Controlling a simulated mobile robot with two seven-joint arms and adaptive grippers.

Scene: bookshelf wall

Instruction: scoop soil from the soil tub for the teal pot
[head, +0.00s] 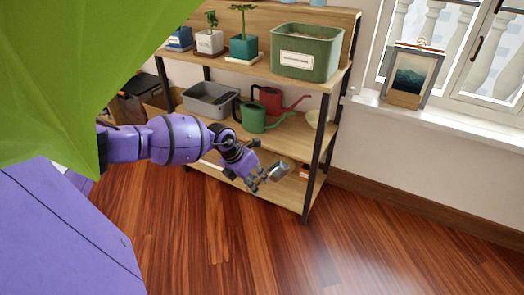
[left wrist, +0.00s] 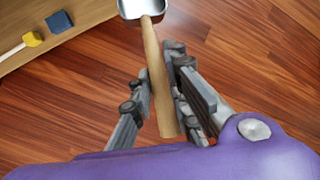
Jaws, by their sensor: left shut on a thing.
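My left gripper (head: 254,176) is shut on a scoop (head: 277,172) with a metal head, out in front of the lower shelves. In the left wrist view the scoop's wooden handle (left wrist: 155,70) lies between the fingers, its metal head pointing away at the top edge. The soil tub (head: 306,66), a green box with a white label, stands on the top shelf at the right; brown soil shows a little inside. The teal pot (head: 243,47), with a small plant, stands left of the tub on a pale saucer. My right gripper is out of view.
A white pot (head: 208,42) and a blue pot (head: 178,38) stand left of the teal pot. The middle shelf holds a grey bin (head: 210,102), a green watering can (head: 254,118) and a red one (head: 270,99). A dark post (head: 319,150) edges the shelf. Wooden floor lies clear in front.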

